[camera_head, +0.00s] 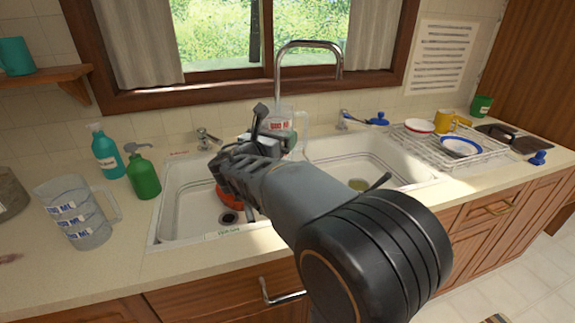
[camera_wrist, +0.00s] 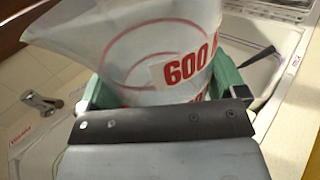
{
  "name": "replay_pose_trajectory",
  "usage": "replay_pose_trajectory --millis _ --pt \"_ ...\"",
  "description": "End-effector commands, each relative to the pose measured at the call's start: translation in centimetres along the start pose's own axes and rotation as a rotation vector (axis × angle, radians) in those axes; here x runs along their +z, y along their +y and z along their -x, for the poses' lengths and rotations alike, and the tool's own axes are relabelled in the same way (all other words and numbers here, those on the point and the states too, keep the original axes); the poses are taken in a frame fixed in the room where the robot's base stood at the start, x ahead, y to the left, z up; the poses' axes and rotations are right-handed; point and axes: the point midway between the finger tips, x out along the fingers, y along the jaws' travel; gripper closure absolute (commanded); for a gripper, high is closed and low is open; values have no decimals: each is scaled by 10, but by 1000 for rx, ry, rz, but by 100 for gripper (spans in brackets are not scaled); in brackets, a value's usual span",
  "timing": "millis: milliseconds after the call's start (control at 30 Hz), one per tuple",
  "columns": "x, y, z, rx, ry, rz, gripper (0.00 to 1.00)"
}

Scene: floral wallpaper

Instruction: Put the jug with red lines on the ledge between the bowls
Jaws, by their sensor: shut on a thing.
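The clear jug with red lines (camera_head: 281,122) is in my gripper (camera_head: 262,140), held above the back of the double sink, near the tap. In the wrist view the jug (camera_wrist: 150,55) shows red rings and a red "600" label, with its spout towards the left. The green fingers of my gripper (camera_wrist: 170,95) are shut on it from both sides. The sink has a left bowl (camera_head: 180,205) and a right bowl (camera_head: 405,165). The ledge between them is mostly hidden behind my arm.
A similar jug with blue bands (camera_head: 75,212) stands on the counter at left, near a green bottle (camera_head: 143,172) and a teal bottle (camera_head: 106,155). An orange-red dish (camera_head: 231,195) lies in the left bowl. The tap (camera_head: 308,45) rises behind. A dish rack (camera_head: 425,143) stands right.

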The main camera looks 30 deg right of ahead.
Motion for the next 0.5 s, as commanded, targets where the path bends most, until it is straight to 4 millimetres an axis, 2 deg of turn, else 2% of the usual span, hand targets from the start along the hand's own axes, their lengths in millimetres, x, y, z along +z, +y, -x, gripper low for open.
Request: replay_pose_trajectory --millis 167,400,500 --pt "-16 -1 -32 -5 2 2 37" --pt "-43 1 -90 1 2 3 37" --pt "-63 2 -103 4 3 4 37"
